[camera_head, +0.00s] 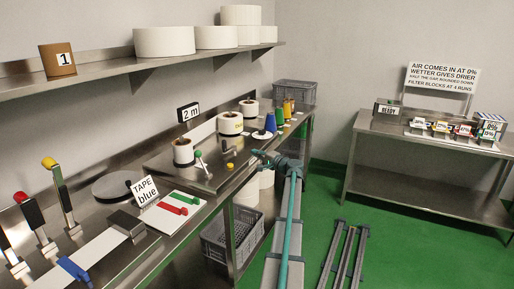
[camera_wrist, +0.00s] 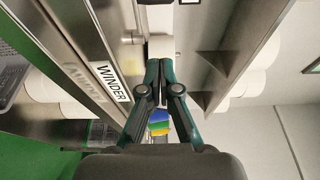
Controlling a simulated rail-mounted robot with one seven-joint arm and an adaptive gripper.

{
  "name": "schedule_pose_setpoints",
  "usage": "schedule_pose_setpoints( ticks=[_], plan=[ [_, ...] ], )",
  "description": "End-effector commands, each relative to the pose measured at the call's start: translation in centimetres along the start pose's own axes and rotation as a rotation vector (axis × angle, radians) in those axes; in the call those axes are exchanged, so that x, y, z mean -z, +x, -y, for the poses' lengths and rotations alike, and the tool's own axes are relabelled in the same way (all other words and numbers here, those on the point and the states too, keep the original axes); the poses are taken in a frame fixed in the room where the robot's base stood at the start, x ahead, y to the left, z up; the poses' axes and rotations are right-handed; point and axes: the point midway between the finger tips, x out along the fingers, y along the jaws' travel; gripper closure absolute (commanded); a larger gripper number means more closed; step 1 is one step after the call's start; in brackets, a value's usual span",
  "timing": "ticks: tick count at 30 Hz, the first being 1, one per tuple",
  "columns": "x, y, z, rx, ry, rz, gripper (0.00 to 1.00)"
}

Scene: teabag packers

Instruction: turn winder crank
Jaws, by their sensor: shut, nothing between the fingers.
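The winder (camera_head: 215,176) is a metal plate on the long bench in the head view. In the wrist view my gripper (camera_wrist: 160,76) is shut and empty. A sign reading WINDER (camera_wrist: 113,82) shows on the bench edge to its left. I cannot make out the crank in the wrist view.
White reels stand behind the winder, one of them at the left (camera_head: 183,152). Blue (camera_head: 270,121) and green (camera_head: 279,116) spools stand farther back. A shelf (camera_head: 140,67) runs above. A tape sign (camera_head: 144,190) and levers are nearer.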

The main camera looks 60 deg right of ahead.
Motion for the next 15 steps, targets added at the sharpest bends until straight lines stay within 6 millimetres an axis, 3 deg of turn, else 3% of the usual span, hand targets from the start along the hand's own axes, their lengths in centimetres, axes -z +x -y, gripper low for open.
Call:
schedule_pose_setpoints(
  ticks=[8, 15],
  plan=[
    [0.0, 3.0, 0.2, 0.001, -0.011, 0.004, 1.0],
    [0.0, 7.7, 0.3, 0.001, -0.011, 0.005, 1.0]
  ],
)
